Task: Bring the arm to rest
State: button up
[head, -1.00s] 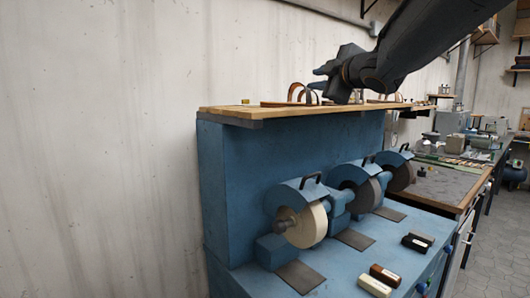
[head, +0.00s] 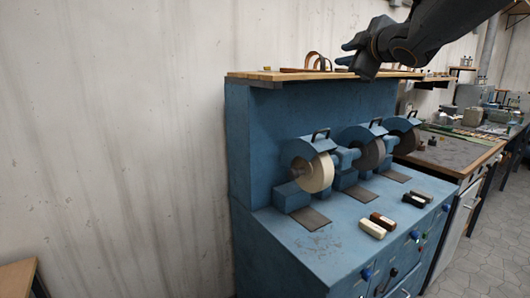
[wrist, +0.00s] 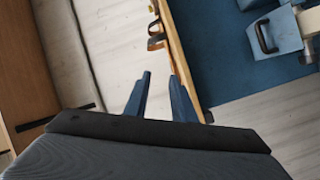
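My gripper (head: 347,54) is at the upper right of the head view, raised in front of the wooden shelf on top of the blue grinding machine. In the wrist view my gripper (wrist: 160,98) shows two blue fingers set apart, with nothing between them. The arm reaches in from the top right corner and is held in the air. The gripper looks clear of the shelf (head: 262,76), though the exact distance cannot be told.
The blue machine (head: 262,139) carries several grinding wheels and, on its bench, a white block (head: 371,229) and dark blocks. Sandal straps (head: 312,61) stand on the shelf. A workbench (head: 452,157) is at right. Floor (head: 489,240) is open at far right.

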jog(key=s+d+f+m+g+h, duration=0.1)
jog(key=s+f+m+g, duration=0.15)
jog(key=f, duration=0.65)
jog(key=s+d+f+m+g+h, duration=0.1)
jog(key=s+f+m+g+h, duration=0.2)
jog(key=f, duration=0.7)
jog(key=s+d+f+m+g, duration=0.1)
jog(key=s+f+m+g, duration=0.2)
jog(key=f, duration=0.6)
jog(key=s+a+f+m+g, duration=0.2)
jog(key=s+f+m+g, duration=0.1)
jog(key=s+f, duration=0.6)
jog(key=s+a+f+m+g+y, duration=0.1)
jog(key=s+a+f+m+g, duration=0.2)
jog(key=s+f, duration=0.6)
jog(key=s+g, duration=0.1)
jog(key=s, duration=0.4)
jog(key=shift+f, duration=0.1)
